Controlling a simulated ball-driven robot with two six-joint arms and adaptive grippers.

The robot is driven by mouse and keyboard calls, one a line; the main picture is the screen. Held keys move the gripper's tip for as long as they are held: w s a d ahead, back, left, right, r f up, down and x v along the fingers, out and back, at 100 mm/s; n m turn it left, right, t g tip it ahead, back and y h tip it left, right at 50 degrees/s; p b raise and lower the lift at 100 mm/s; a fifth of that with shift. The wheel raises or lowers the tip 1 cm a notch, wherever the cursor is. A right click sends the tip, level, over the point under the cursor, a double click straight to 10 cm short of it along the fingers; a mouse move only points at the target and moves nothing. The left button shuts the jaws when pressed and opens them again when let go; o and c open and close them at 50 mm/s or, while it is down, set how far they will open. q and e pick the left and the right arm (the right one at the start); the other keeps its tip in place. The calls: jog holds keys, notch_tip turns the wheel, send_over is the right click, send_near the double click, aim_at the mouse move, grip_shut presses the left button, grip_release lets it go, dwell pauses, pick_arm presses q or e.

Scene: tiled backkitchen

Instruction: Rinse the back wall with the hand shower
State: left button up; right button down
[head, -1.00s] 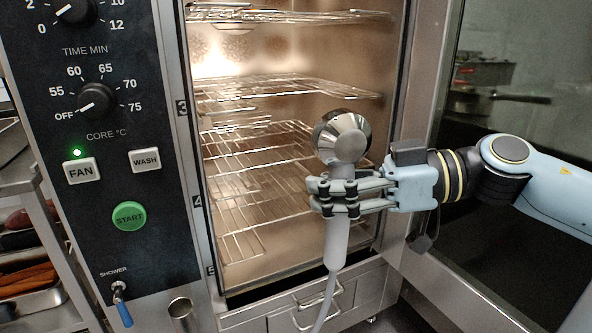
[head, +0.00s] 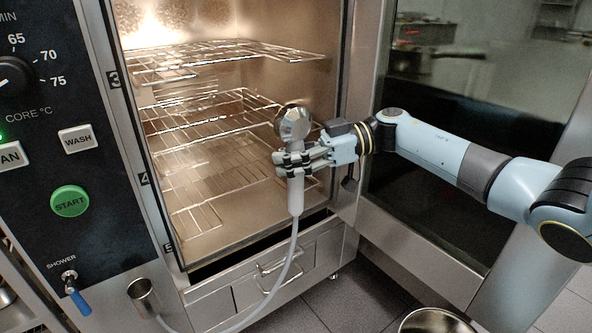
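The hand shower (head: 296,196) is upright in front of the open oven, with its round chrome head (head: 293,123) at the top. My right gripper (head: 284,162) is shut around its grey handle, just below the head. A grey hose (head: 282,272) runs from the handle down to the lower left. The oven's back wall (head: 200,28) shows brown spots beside a bright lamp glow, behind the wire racks (head: 215,113). No water shows coming from the head. The shower valve with a blue lever (head: 78,300) is on the panel at lower left. My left gripper is not in view.
The open glass door (head: 430,150) stands to the right, behind my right arm. An empty metal holder cup (head: 143,296) is below the panel. A metal bowl (head: 436,321) is at the bottom edge. The green start button (head: 70,201) and wash button (head: 78,139) are on the panel.

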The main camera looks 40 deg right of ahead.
jog(key=w, duration=0.8)
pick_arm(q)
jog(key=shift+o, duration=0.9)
